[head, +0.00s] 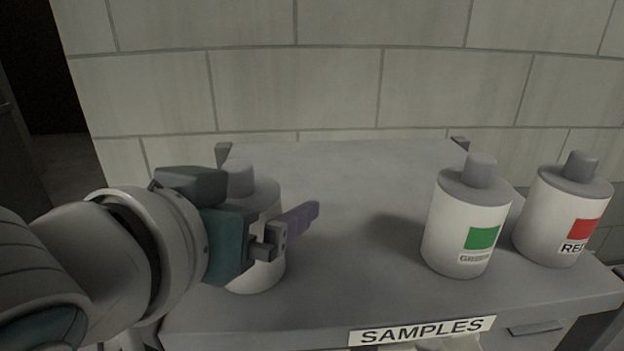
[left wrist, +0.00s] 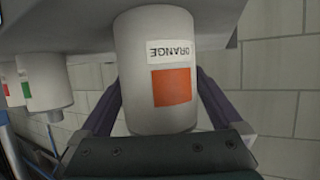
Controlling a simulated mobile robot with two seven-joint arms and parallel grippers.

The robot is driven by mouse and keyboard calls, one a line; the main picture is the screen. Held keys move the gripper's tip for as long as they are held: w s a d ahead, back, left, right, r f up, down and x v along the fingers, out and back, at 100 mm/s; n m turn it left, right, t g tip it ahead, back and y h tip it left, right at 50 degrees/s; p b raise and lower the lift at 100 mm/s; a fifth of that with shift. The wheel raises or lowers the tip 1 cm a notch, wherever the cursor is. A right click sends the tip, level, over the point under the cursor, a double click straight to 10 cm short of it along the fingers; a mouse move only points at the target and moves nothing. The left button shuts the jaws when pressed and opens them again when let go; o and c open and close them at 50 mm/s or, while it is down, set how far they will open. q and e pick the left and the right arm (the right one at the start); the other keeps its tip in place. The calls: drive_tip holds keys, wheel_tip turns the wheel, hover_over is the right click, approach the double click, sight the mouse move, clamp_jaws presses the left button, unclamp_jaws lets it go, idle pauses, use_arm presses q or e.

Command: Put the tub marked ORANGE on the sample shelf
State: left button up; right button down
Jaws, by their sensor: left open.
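The tub marked ORANGE (left wrist: 172,50) is white with an orange square and shows upside down in the left wrist view. In the head view this tub (head: 262,277) stands upright at the left end of the grey shelf marked SAMPLES (head: 350,280), partly hidden behind my left gripper (head: 300,219). The shelf's grey surface also shows at the top of the left wrist view (left wrist: 85,38). My left gripper is open, with one finger on each side of the tub; I cannot tell whether they touch it. My right gripper is not in view.
A tub with a green square (head: 463,225) and a tub marked RED (head: 560,215) stand at the shelf's right end. The middle of the shelf is clear. A block wall (head: 330,90) rises behind it.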

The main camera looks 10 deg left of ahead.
use_arm(q)
drive_tip(key=shift+r, duration=0.2)
drive_tip(key=shift+s, duration=0.25)
drive_tip(key=b+v, duration=0.1)
drive_tip(key=v, duration=0.5)
drive_tip(key=d+p+v, duration=0.1)
drive_tip(key=p+v, duration=0.3)
drive_tip(key=v, duration=0.1)
drive_tip(key=s+a+f+g+y, duration=0.1)
drive_tip(key=s+a+f+g, duration=0.5)
drive_tip(key=s+f+g, duration=0.3)
wheel_tip(320, 180, down, 3)
drive_tip(key=shift+s+a+r+m+g, duration=0.1)
drive_tip(key=shift+s+a+m+g, duration=0.25)
drive_tip(key=shift+s, duration=0.65)
drive_tip(key=shift+d, duration=0.15)
